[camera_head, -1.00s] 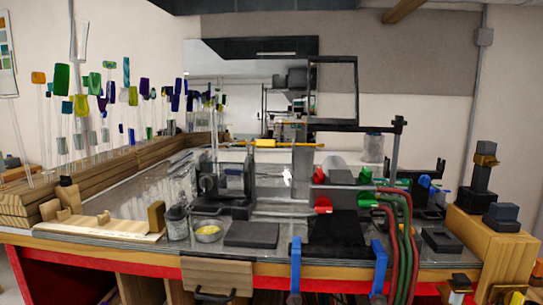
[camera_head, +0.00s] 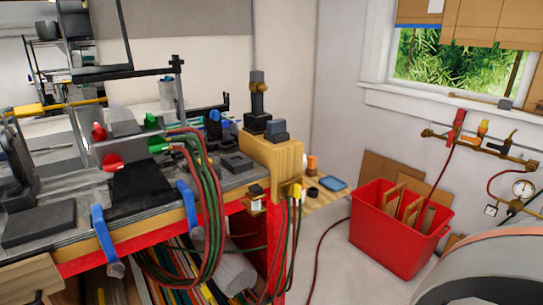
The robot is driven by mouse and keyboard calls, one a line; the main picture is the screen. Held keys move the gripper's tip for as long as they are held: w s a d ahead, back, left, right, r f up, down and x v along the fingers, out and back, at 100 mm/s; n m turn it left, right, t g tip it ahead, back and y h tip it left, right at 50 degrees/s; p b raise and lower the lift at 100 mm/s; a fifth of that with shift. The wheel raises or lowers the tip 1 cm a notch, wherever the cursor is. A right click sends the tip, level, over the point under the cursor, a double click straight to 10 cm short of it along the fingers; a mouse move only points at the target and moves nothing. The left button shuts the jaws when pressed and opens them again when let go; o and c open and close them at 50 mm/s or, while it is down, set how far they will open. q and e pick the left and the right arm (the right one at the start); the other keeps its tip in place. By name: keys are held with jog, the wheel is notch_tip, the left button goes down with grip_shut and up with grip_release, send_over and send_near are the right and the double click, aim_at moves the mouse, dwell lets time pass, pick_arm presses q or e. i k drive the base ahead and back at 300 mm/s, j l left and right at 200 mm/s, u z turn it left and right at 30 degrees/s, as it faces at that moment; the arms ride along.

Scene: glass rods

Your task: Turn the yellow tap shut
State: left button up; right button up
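On the right wall a brass pipe (camera_head: 470,146) carries a row of valves with upright handles. One handle is yellow-orange (camera_head: 483,128), with a red handle (camera_head: 459,118) to its left and a dark handle (camera_head: 509,139) to its right. Another small yellow fitting (camera_head: 295,190) sits at the workbench's right end, with hoses hanging from it. I cannot tell from the picture which one is the yellow tap. Neither of my grippers is in view.
A red bin (camera_head: 380,233) with wooden pieces stands on the floor below the wall pipe. A round grey body (camera_head: 490,275) fills the lower right corner. A pressure gauge (camera_head: 522,188) hangs nearby. Red and green hoses (camera_head: 212,190) drape off the workbench. Floor between bench and bin is mostly clear.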

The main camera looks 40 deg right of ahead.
aim_at(294, 188)
jog(key=z, duration=1.35)
